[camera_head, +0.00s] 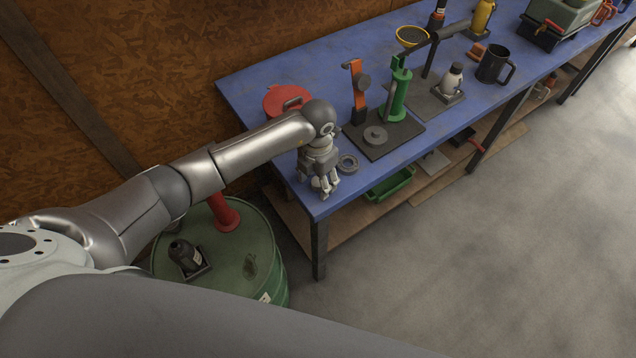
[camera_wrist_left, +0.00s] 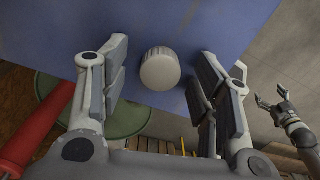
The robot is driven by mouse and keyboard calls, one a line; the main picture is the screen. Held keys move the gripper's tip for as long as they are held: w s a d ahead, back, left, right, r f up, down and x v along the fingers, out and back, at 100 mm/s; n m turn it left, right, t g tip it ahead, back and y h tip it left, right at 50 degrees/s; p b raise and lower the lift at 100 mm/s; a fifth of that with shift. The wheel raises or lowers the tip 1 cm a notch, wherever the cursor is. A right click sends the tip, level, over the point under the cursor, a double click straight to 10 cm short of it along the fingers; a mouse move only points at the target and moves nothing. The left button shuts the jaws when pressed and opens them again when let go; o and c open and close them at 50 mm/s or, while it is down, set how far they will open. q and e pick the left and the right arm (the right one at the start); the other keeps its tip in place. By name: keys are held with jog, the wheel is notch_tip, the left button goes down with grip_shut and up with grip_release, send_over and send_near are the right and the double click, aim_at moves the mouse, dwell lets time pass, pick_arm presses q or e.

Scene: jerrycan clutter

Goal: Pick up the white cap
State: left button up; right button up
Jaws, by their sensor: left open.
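The white cap (camera_wrist_left: 160,70) is a short, round, ribbed piece on the blue table top, seen in the left wrist view between my left gripper's fingers. My left gripper (camera_head: 316,184) is open over the near left corner of the table, with a finger on each side of the cap and a visible gap on both sides. In the head view the fingers largely hide the cap. My right gripper (camera_wrist_left: 274,106) shows at the right of the left wrist view, off the table, with its fingers apart and nothing between them.
A dark plate with a green stand (camera_head: 397,95) is farther right. A green drum (camera_head: 222,250) with a black bottle (camera_head: 184,254) and red funnel (camera_head: 224,213) stands below the table's left end.

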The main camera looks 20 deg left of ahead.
pick_arm(q)
jog(key=c, duration=0.8)
jog(key=shift+r, duration=0.1)
jog(key=shift+c, duration=0.2)
